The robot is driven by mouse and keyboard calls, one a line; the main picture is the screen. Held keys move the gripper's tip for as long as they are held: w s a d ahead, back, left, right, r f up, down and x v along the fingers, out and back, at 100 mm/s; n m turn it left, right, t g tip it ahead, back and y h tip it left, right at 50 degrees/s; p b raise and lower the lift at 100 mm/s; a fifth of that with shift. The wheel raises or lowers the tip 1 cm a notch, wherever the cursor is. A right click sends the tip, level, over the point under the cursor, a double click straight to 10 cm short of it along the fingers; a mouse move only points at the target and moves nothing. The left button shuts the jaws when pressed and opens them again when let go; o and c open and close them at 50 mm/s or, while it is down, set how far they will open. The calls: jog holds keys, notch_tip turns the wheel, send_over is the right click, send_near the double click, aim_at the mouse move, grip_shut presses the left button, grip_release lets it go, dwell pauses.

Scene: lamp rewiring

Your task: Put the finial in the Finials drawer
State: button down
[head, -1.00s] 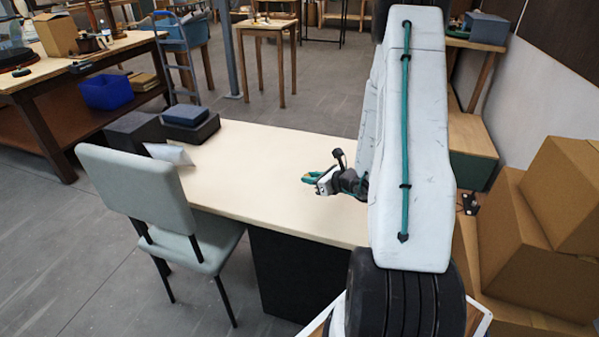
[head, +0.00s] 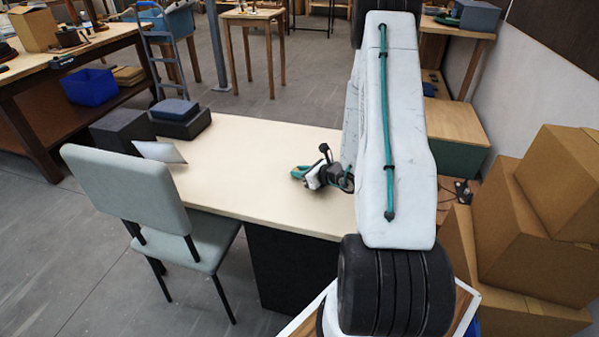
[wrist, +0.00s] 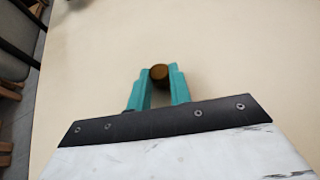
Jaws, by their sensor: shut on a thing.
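My gripper (head: 301,172) is over the right part of the cream desk top (head: 245,150) in the head view. In the wrist view its teal fingers (wrist: 159,88) are shut on a small round brown thing, the finial (wrist: 159,72), held at the fingertips. The finial is too small to make out in the head view. The bare desk top (wrist: 230,50) lies behind it in the wrist view. No drawer marked Finials can be made out in either view.
A grey chair (head: 130,190) stands at the desk's near left. Dark boxes (head: 180,118) and a folded white card (head: 160,151) are at its left end. Cardboard boxes (head: 520,240) are stacked at the right. The desk's middle is clear.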

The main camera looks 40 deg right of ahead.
jog(key=shift+f, duration=0.2)
jog(key=c, duration=1.3)
grip_release()
jog(key=shift+r, duration=0.15)
